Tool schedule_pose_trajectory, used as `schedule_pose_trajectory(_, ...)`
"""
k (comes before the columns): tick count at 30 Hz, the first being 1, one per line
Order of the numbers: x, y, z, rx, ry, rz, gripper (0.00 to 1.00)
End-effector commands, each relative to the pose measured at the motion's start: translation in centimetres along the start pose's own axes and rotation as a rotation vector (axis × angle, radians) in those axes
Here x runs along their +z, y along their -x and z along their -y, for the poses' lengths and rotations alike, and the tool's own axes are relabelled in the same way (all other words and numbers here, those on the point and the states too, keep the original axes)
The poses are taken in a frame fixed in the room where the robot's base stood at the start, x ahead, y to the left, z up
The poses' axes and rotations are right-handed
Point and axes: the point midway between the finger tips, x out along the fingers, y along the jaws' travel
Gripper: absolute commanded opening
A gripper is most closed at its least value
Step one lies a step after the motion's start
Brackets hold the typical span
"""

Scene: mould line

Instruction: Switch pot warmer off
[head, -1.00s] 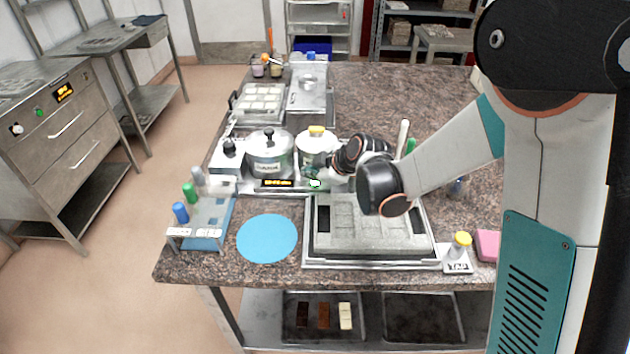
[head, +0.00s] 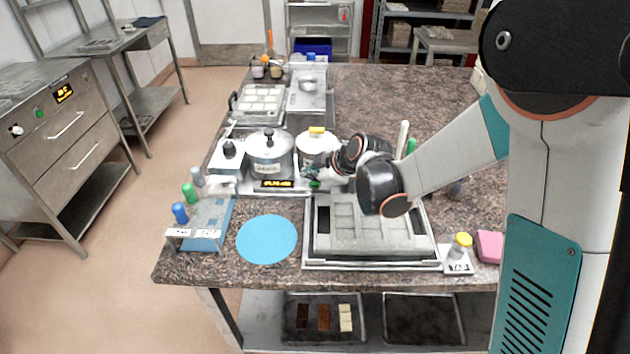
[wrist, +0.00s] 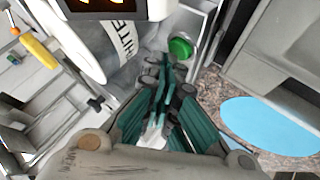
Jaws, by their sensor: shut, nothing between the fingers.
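The pot warmer (head: 243,187) stands on the stone-topped table, with an amber display (head: 274,184) on its front. In the head view the button (head: 315,185) is small and partly hidden by my gripper (head: 312,175). My gripper is shut and empty, and its teal fingers (wrist: 163,85) point at the button. I cannot tell whether they touch it.
A grey mould tray (head: 372,262) lies in front, under my wrist.

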Motion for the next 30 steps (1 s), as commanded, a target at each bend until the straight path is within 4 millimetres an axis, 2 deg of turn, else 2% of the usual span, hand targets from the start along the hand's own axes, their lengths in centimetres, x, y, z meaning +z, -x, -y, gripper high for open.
schedule_pose_trajectory(10,-0.2,0.3,-0.2,0.000,0.000,0.000,0.00)
schedule_pose_trajectory(30,-3.1,4.2,-3.1,0.000,0.000,0.000,0.00)
